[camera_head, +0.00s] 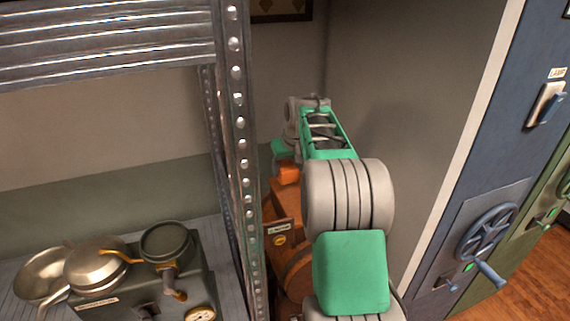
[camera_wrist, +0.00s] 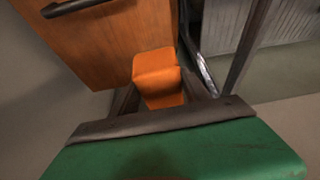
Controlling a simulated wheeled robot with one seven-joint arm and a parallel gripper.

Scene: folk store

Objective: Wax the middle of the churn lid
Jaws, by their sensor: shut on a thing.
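My gripper (camera_wrist: 160,95) is shut on an orange block (camera_wrist: 158,72), likely the wax. The block also shows in the head view (camera_head: 288,173), just below the green hand of my arm. An orange-brown wooden surface with a dark bar handle (camera_wrist: 82,5) lies beyond the block in the wrist view; it appears to be the churn lid (camera_wrist: 105,42). I cannot tell whether the block touches it. In the head view the wooden churn (camera_head: 290,262) stands behind the shelf post, partly hidden by my arm. Its lid's middle is not clear to see there.
A metal shelf post (camera_head: 238,130) stands close to the left of my arm. Pans (camera_head: 97,265) and a dark machine (camera_head: 150,290) sit at the lower left. A blue cabinet with a handwheel (camera_head: 487,230) stands at the right. A grey wall is behind.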

